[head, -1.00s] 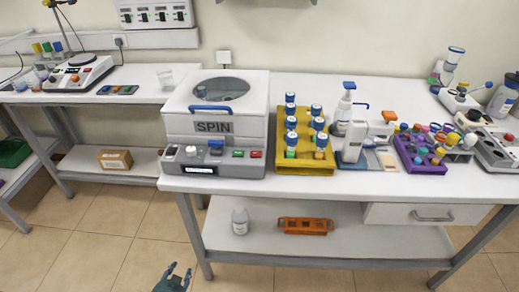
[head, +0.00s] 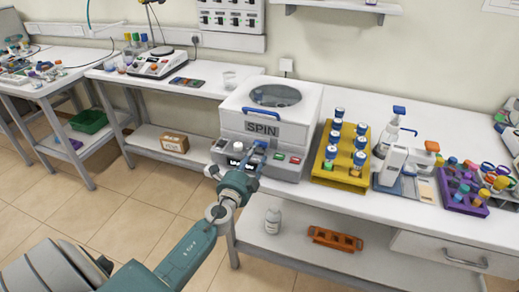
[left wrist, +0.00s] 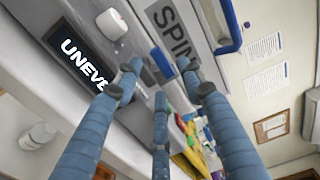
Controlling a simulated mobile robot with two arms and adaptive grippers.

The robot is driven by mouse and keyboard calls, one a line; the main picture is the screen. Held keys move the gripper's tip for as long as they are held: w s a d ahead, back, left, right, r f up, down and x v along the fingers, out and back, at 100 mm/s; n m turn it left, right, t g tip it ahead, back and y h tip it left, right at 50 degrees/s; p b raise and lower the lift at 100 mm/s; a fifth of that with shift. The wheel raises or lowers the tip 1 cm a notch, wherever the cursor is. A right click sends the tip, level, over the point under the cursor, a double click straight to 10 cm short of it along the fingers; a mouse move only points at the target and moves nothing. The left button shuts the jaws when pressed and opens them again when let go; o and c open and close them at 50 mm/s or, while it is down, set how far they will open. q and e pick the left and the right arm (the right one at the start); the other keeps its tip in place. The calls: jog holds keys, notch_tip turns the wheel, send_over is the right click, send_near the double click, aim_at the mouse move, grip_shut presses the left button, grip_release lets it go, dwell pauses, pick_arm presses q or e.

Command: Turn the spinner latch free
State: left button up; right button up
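The white and grey spinner (head: 286,136), marked SPIN, stands on the bench with a round window in its lid and a blue handle (head: 262,113) on the lid's front. My left gripper (head: 249,158) is at its front panel, in front of the spot where the blue latch sits. In the left wrist view my three blue fingers (left wrist: 160,80) are spread apart. A small bright blue piece (left wrist: 183,63), probably the latch, shows by the right fingertip; I cannot tell whether they touch. A display (left wrist: 83,64) reads "UNEVE...", partly covered by a finger. My right gripper is out of view.
A white knob (left wrist: 112,24) sits beside the display. Right of the spinner are a yellow rack (head: 341,152) of blue-capped tubes, a white dispenser (head: 394,160) and a purple rack (head: 463,192). A white bottle (head: 272,221) and an orange rack (head: 335,239) are on the lower shelf.

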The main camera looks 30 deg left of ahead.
aim_at(258, 157)
pick_arm(q)
jog(key=x, duration=0.4)
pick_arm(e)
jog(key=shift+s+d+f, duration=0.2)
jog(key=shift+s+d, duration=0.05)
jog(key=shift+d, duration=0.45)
pick_arm(q)
grip_shut()
